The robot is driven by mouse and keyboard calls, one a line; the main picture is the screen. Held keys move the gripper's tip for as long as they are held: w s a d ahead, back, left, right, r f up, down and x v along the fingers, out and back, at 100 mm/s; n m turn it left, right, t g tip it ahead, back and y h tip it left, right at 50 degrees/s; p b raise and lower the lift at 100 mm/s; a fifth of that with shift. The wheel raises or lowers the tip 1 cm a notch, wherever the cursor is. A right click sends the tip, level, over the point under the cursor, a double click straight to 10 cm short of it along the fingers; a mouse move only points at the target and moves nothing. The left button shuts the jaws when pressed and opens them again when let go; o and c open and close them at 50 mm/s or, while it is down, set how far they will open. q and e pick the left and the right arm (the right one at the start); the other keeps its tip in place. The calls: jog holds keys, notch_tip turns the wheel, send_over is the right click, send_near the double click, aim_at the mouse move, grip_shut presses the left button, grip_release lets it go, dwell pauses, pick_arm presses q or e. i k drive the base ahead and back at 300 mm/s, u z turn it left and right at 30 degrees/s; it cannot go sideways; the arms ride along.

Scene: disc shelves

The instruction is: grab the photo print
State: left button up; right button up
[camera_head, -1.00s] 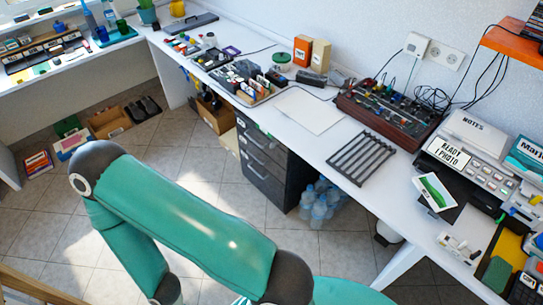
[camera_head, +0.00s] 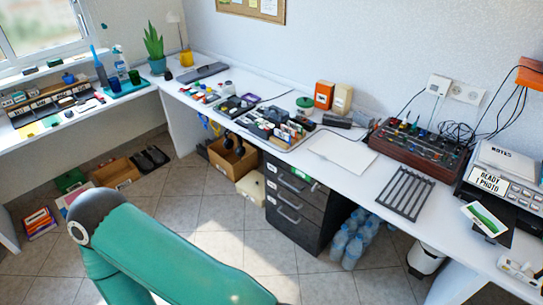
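The photo print (camera_head: 483,218) is a small white-bordered sheet with a green picture. It lies tilted at the front of the photo printer (camera_head: 503,197), over a dark tray, at the right of the view. The printer's display reads "READY 1 PHOTO". A green arm link of mine with a dark joint crosses the lower left, over the floor and well away from the print. Neither of my grippers shows.
A black slotted rack (camera_head: 405,193), a mixer-like box with knobs (camera_head: 417,150) and a white sheet (camera_head: 342,152) lie on the long white desk. Below are a dark drawer unit (camera_head: 292,205) and water bottles (camera_head: 355,240). Floor is clear in the middle.

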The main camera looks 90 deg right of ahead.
aim_at(484, 219)
jog(key=u, duration=0.45)
jog(key=i, duration=0.2)
jog(key=z, duration=2.9)
jog(key=i, duration=0.2)
jog(key=z, duration=1.25)
jog(key=k, duration=0.35)
jog(key=z, duration=0.6)
jog(key=i, duration=1.15)
jog(key=u, duration=0.3)
